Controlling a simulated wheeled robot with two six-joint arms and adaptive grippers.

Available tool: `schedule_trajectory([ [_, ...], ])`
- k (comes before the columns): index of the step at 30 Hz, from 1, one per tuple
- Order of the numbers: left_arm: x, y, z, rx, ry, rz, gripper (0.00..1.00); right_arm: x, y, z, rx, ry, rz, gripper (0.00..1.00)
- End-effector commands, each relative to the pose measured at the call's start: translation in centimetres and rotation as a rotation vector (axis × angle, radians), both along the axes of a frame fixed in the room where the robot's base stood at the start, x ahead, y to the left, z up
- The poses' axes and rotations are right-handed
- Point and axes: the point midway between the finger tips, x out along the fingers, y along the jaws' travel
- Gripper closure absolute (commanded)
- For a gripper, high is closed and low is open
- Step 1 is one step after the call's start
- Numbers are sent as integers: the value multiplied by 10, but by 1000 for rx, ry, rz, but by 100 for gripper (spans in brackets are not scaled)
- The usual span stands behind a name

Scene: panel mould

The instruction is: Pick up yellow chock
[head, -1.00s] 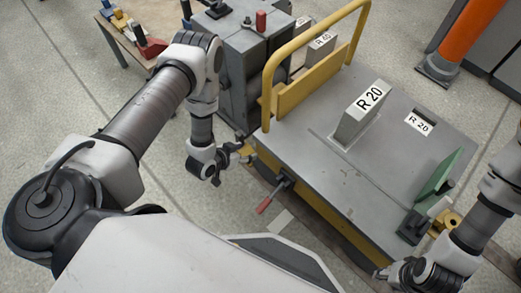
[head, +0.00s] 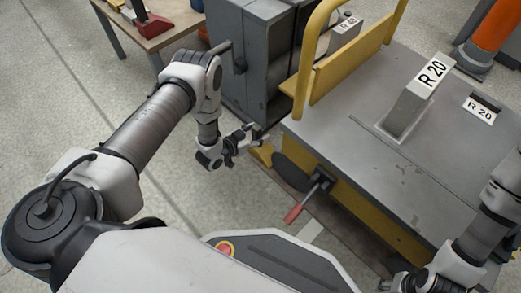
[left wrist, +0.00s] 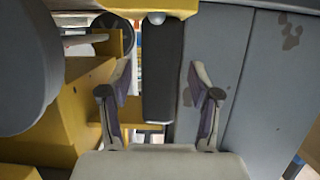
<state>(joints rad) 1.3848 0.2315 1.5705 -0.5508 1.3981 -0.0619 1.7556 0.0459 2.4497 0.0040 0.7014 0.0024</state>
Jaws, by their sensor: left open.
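The yellow chock (head: 262,154) is a small block on the floor at the near left corner of the grey and yellow cart, beside its dark wheel, in the head view. My left gripper (head: 256,134) is open and empty, just above and beside the chock; I cannot tell whether they touch. My right gripper (head: 408,284) is at the bottom edge, partly cut off.
The cart (head: 400,165) has a yellow rail, an upright R 20 panel (head: 415,98) and a red-handled lever (head: 298,208) near my left gripper. A grey cabinet (head: 250,65) stands behind. A wooden table (head: 160,30) is at top left. Floor at left is clear.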

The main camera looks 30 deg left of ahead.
Motion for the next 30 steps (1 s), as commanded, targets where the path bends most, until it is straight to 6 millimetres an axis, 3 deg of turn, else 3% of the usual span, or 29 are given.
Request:
schedule_trajectory([
  [3, 0, 0, 2, 0, 1, 0, 41, 0, 0, 2, 0, -1, 0, 50],
  [8, -1, 0, 1, 0, 1, 0, 98, 0, 0, 2, 0, -1, 0, 50],
  [9, -1, 0, 1, 0, 1, 0, 100, 0, 0, 2, 0, 0, 0, 50],
  [22, 0, 0, 10, 0, 0, 0, 100, 0, 0, 7, 0, 1, 1, 50],
  [26, 0, 0, 28, 0, 0, 0, 100, -1, 0, 19, 0, 2, 3, 50],
  [30, 0, 1, 63, -1, -1, 0, 100, -2, 1, 40, 1, 4, 7, 50],
])
